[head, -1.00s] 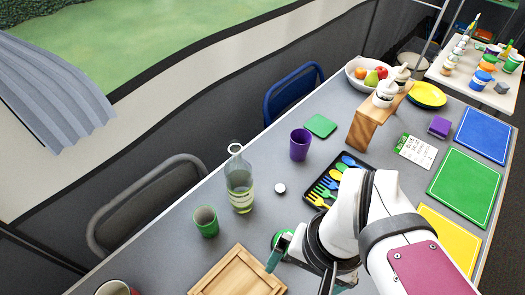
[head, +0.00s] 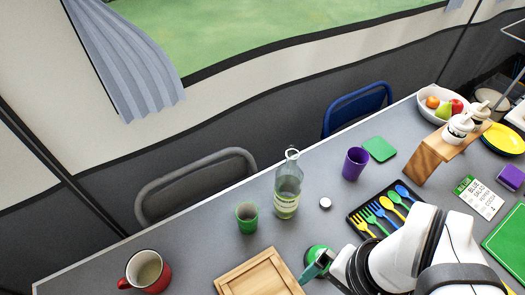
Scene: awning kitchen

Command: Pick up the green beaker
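The green beaker (head: 246,218) stands upright on the grey table in the head view, left of the clear glass bottle and beyond the wooden board. My gripper (head: 322,268) is at the bottom of the view, to the right of the beaker and apart from it. One dark teal finger shows, close to a round green object (head: 315,254) that it partly covers. The rest of the gripper is hidden by my white arm or cut off by the frame, so I cannot tell how wide it is.
The glass bottle (head: 288,186) stands close right of the beaker. A wooden board (head: 257,276) lies in front, and a red mug (head: 149,272) stands left. A purple cup (head: 355,164), white cap (head: 325,203) and cutlery tray (head: 353,222) are right.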

